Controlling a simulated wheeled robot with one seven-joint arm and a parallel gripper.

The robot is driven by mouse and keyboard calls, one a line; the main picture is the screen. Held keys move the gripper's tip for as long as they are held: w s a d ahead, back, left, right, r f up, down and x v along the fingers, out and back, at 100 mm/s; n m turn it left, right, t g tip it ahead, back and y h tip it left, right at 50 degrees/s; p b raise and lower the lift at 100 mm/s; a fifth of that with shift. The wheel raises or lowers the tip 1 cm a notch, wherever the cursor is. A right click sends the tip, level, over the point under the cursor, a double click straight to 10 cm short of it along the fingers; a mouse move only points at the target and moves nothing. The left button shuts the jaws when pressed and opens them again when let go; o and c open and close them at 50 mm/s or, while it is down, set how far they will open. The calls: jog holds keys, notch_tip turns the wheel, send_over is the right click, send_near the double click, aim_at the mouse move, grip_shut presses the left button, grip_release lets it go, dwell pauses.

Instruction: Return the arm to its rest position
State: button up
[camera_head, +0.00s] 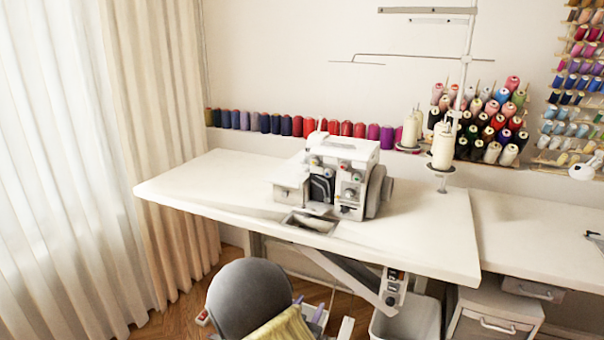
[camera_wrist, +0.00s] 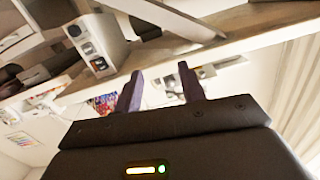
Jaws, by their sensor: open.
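My gripper (camera_wrist: 161,74) shows in the wrist view with its two dark purple fingers apart. Nothing is held between them. The wrist picture is strongly tilted, and a white control box (camera_wrist: 95,42) under the sewing table shows beyond the fingers. The same control box (camera_head: 393,287) hangs below the table's front edge in the head view. I cannot clearly make out my arm or gripper in the head view.
A white table (camera_head: 430,240) carries a sewing machine (camera_head: 340,175). A grey chair (camera_head: 247,298) with a yellow cloth (camera_head: 284,329) stands in front. A drawer cabinet (camera_head: 490,325) and white bin (camera_head: 410,322) are at lower right. Curtains (camera_head: 80,170) hang at left.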

jog(key=s+d+r+n+g+y, duration=0.1)
jog(key=s+d+n+g+y, duration=0.2)
jog(key=s+d+g, duration=0.55)
jog(key=s+d+r+n+g+y, duration=0.2)
jog(key=s+d+g+y, duration=0.25)
jog(key=s, duration=0.75)
notch_tip(320, 180, up, 32)
jog(key=p, duration=3.2)
jog(key=shift+s+d+n+g+h, duration=0.25)
jog(key=shift+d+n+g+h, duration=0.05)
jog(key=shift+d+h, duration=0.15)
jog(key=shift+r, duration=0.1)
jog(key=shift+c, duration=0.4)
